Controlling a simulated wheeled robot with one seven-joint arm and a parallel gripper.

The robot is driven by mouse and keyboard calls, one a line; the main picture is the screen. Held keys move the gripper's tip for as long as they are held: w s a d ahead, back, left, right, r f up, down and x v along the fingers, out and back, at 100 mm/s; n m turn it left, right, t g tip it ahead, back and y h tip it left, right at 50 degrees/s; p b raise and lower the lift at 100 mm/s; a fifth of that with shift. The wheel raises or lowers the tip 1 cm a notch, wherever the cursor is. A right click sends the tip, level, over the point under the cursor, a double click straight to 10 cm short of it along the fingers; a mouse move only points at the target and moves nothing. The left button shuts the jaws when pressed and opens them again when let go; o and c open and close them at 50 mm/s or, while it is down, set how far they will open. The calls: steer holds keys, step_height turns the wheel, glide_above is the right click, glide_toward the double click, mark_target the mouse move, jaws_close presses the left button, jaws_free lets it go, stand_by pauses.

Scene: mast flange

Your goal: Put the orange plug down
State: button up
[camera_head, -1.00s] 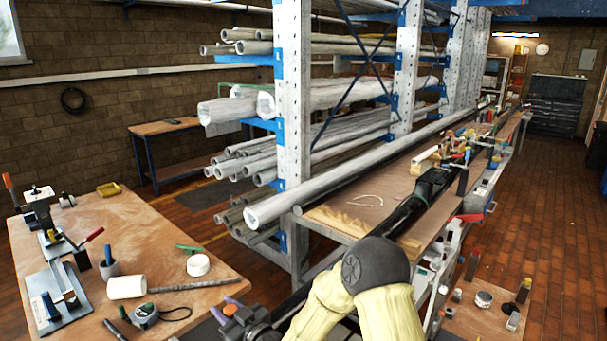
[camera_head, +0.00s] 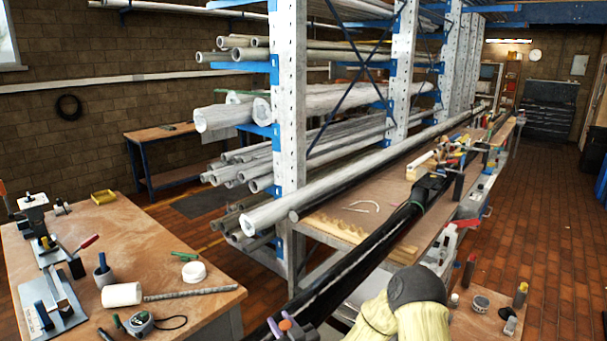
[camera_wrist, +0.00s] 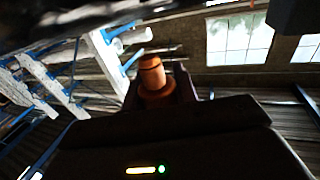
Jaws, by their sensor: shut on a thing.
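The orange plug (camera_wrist: 152,74) is a stepped orange cylinder, held between the dark fingers of my gripper (camera_wrist: 160,92) in the wrist view. My gripper is shut on it. In the head view my gripper (camera_head: 284,326) shows only as a small dark end with purple tips at the bottom edge, right of the left workbench and over the black pole. Nothing shows the plug touching a surface.
A wooden workbench (camera_head: 150,240) at left holds a vise, a white cylinder (camera_head: 121,294), a tape measure (camera_head: 140,324), a white roll (camera_head: 194,271) and a threaded rod. A long black pole (camera_head: 350,268) runs beside a pipe rack (camera_head: 290,120).

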steer(key=s+d+f+m+t+h, duration=0.1)
steer(key=d+f+m+h, duration=0.2)
steer(key=d, duration=0.7)
steer(key=s+d+f+m+t+h, duration=0.1)
steer(key=s+d+f+m+h, duration=0.1)
steer(key=d+f+h, duration=0.5)
steer(key=d+f+m, duration=0.1)
steer(key=d+f, duration=0.3)
steer(key=f, duration=0.1)
steer(key=shift+s+t+b, duration=0.25)
steer(key=shift+t+b, duration=0.05)
steer(key=shift+t, duration=0.1)
steer(key=shift+d, duration=0.1)
steer(key=s, duration=0.1)
steer(key=s+r, duration=0.1)
steer(key=s, duration=0.1)
steer(key=s+r, duration=0.1)
steer(key=shift+s, duration=0.2)
steer(key=shift+w, duration=0.1)
